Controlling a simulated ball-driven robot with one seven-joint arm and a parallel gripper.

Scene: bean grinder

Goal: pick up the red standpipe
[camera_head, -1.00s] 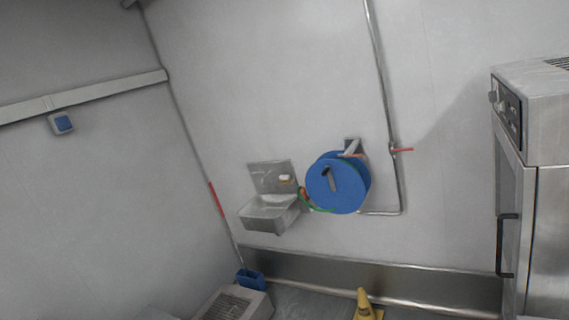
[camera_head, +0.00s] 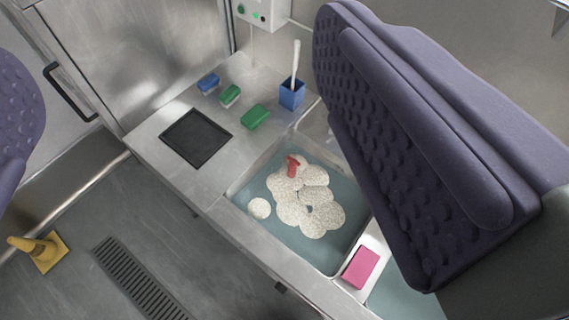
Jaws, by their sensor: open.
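The red standpipe (camera_head: 292,167) stands in the sink basin (camera_head: 238,196), its top poking up through white foam (camera_head: 312,200). Its lower part is hidden by the foam and water. My gripper (camera_head: 178,110) is open, with one purple padded finger at the left edge and the other large at the right. The standpipe shows between the fingers, nearer the right one, and nothing is held. The distance to it is hard to tell.
On the steel counter are a black recessed panel (camera_head: 195,137), blue and green sponges (camera_head: 255,116) and a blue holder (camera_head: 292,95) with a white-handled brush. A pink sponge (camera_head: 361,268) lies on the divider.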

